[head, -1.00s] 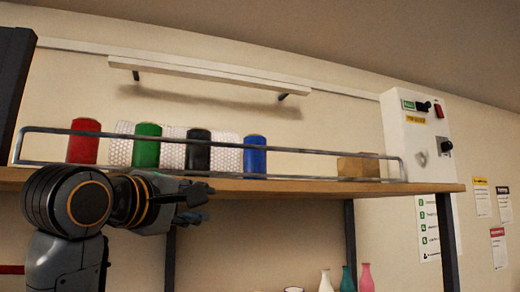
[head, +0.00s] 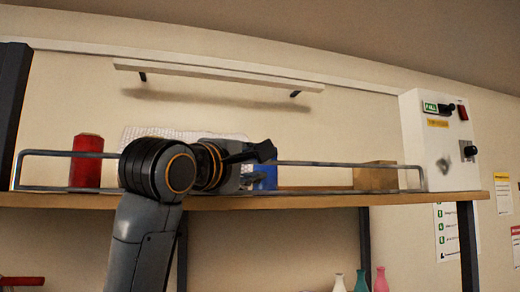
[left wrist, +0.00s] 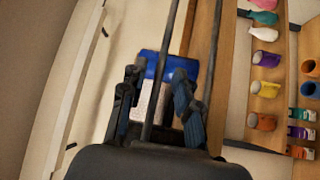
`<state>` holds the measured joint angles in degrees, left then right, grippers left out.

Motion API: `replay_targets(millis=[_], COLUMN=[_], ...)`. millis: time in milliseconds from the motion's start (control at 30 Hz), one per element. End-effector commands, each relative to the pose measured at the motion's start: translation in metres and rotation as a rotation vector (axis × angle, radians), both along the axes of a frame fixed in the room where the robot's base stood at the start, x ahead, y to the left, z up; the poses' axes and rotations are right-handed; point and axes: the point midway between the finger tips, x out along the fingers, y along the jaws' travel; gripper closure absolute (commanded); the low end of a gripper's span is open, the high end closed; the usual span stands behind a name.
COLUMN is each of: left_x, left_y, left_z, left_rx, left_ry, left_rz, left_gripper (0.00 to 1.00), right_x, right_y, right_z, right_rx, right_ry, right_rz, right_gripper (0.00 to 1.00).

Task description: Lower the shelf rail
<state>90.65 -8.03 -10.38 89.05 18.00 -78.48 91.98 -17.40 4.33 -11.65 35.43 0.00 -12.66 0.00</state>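The shelf rail (head: 330,163) is a thin grey metal bar raised along the front of the wooden shelf (head: 330,202). My left gripper (head: 262,153) is at the rail, in front of the blue spool (head: 265,178). In the left wrist view, the gripper (left wrist: 158,82) has its fingers apart, and the rail's top bar (left wrist: 167,50) runs between them. The blue spool (left wrist: 155,64) shows beyond the fingertips. I cannot tell whether the fingers touch the bar. My arm hides part of the rail and the middle spools. My right gripper is not in view.
A red spool (head: 87,160) and a brown box (head: 375,177) stand behind the rail. A white control box (head: 438,140) is at the right, and a white wall strip (head: 220,74) is above. Vases (head: 361,281) stand below. The space above the rail is free.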

Motion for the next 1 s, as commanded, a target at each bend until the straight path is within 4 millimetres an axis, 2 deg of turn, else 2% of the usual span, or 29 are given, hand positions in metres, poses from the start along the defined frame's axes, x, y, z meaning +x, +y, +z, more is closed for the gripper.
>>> replay_targets(millis=[33,200,500,667,1000], left_x=[0.006,0.016,0.017,0.017,0.016], left_y=[-0.003,-0.008,-0.009,-0.009,-0.009], left_z=[0.004,0.003,0.002,0.002,0.001], left_rx=[0.0,0.0,0.0,0.0,0.005], left_ry=[0.002,0.001,-0.001,-0.001,-0.015], left_rz=[0.0,0.0,0.0,0.0,0.0], left_gripper=[0.68,0.68,0.68,1.0,1.0], right_x=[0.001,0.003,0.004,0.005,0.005], right_y=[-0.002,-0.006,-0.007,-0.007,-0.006], right_z=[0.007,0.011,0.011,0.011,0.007], right_rx=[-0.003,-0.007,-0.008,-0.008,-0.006], right_ry=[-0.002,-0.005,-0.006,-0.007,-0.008], right_rz=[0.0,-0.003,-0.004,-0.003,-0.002], right_gripper=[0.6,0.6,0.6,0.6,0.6])
